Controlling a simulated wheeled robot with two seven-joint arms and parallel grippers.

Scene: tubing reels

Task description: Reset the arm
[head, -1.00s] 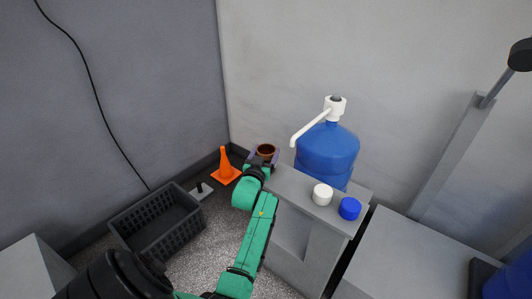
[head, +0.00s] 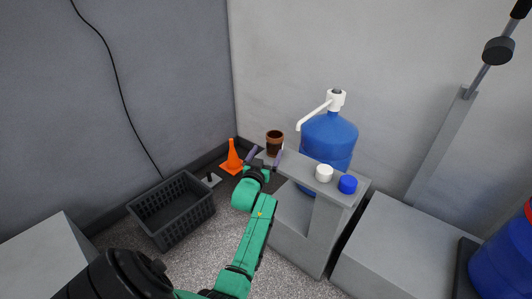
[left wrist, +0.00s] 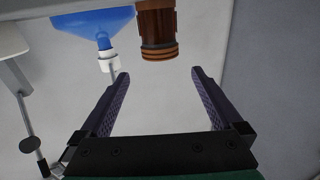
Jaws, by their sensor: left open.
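My left arm is green and reaches up from the bottom of the head view. My left gripper (head: 264,158) is open and empty, with its two dark purple fingers spread apart. It also shows in the left wrist view (left wrist: 158,95), with only bare wall between the fingers. A brown cup (head: 275,140) sits just beyond the fingers in the head view. The cup also shows in the left wrist view (left wrist: 157,30), beyond the fingertips and apart from them. My right gripper is not in view.
A blue water jug (head: 328,140) with a white pump stands on a grey stand (head: 312,236). A white cap (head: 324,173) and a blue cap (head: 347,184) lie on its ledge. An orange cone (head: 232,156) and a dark crate (head: 172,212) are at left. A grey block (head: 405,245) stands right.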

